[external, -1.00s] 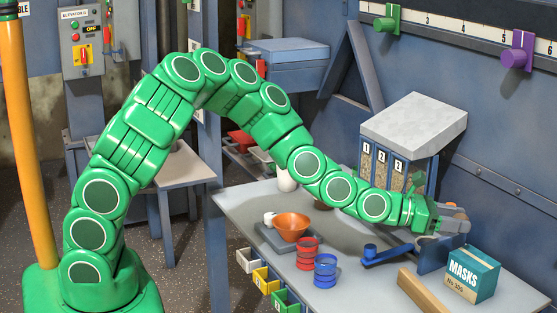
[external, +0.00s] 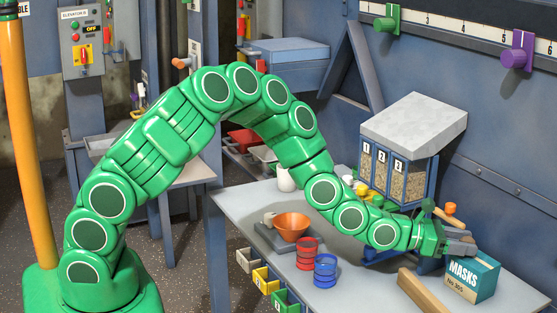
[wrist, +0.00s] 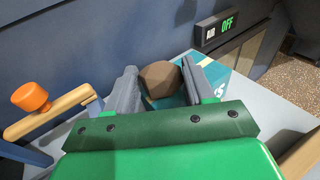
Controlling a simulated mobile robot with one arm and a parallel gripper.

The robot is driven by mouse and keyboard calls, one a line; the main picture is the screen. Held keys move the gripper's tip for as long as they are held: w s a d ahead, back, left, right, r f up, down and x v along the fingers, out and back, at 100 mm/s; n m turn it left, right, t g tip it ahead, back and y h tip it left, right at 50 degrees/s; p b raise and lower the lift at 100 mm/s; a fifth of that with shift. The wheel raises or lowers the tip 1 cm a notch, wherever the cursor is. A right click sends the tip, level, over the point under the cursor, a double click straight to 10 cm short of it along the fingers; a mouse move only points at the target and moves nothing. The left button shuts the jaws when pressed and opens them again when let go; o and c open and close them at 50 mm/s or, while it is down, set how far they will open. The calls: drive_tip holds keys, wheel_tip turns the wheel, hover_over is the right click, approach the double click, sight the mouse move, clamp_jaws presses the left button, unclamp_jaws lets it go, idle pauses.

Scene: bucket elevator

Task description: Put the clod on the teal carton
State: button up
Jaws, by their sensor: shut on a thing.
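The clod (wrist: 160,78) is a brown, rounded lump between the two grey fingers of my gripper (wrist: 160,84) in the wrist view. My gripper is shut on it. The teal carton (wrist: 218,82) lies just beyond and below the clod there, partly covered by the fingers. In the external view the carton (external: 484,277), marked MASKS, stands at the right of the table, and my gripper (external: 466,245) is over its top back edge. I cannot tell whether the clod touches the carton. The clod cannot be made out in the external view.
A wooden handle with an orange knob (wrist: 30,96) is left of my gripper. A wooden bar (external: 423,292) lies left of the carton. A numbered bin unit (external: 400,170) stands behind my arm; an orange bowl (external: 292,227) and blue sieves (external: 325,271) stand left.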

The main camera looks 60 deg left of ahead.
drive_tip(key=shift+f, duration=0.25)
drive_tip(key=o, duration=1)
drive_tip(key=shift+o, duration=0.2)
drive_tip(key=shift+r, duration=0.15)
drive_tip(key=v, duration=1.2)
